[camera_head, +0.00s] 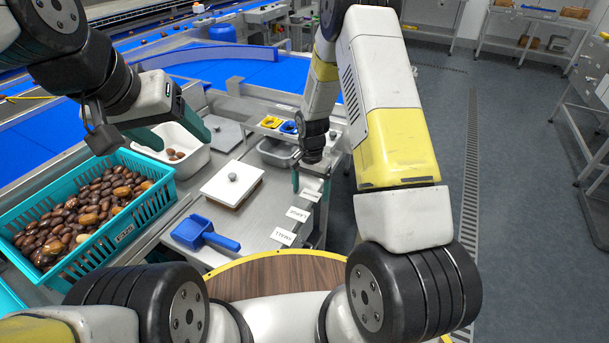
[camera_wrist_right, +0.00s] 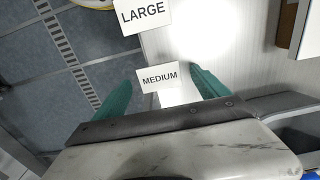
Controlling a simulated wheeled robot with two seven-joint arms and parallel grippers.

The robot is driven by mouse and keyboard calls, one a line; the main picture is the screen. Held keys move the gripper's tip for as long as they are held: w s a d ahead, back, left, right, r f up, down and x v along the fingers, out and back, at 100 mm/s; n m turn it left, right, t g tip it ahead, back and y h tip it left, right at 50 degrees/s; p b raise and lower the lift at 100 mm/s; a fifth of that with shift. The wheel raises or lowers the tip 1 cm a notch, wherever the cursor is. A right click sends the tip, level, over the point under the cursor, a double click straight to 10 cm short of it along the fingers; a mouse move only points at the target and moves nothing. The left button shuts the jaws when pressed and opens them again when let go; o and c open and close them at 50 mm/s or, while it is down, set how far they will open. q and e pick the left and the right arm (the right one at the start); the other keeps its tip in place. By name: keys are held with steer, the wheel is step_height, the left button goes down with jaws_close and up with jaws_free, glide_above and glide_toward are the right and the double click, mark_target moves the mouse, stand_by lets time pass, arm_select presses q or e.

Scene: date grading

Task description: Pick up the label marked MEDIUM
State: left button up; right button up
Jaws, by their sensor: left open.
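The white label marked MEDIUM (camera_wrist_right: 159,77) shows in the right wrist view, between and just beyond the teal fingers of my right gripper (camera_wrist_right: 162,92). The gripper is open, and neither finger visibly touches the label. In the head view my right gripper (camera_head: 311,186) points down at the table's right edge, over a small label (camera_head: 312,195) whose print is too small to read. The label marked LARGE (camera_wrist_right: 143,14) lies beyond MEDIUM in the wrist view. The label marked SMALL (camera_head: 283,236) is nearer me. My left gripper (camera_head: 171,131) is open and empty above the white bin.
A teal crate of dates (camera_head: 127,236) stands at the left. A blue scoop (camera_head: 205,235) and a white scale (camera_head: 232,185) sit mid-table. A white bin (camera_head: 197,160) holds a few dates. A steel pan (camera_head: 275,153) stands left of my right gripper. Floor lies beyond the right edge.

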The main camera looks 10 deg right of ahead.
steer(key=c, duration=1.3)
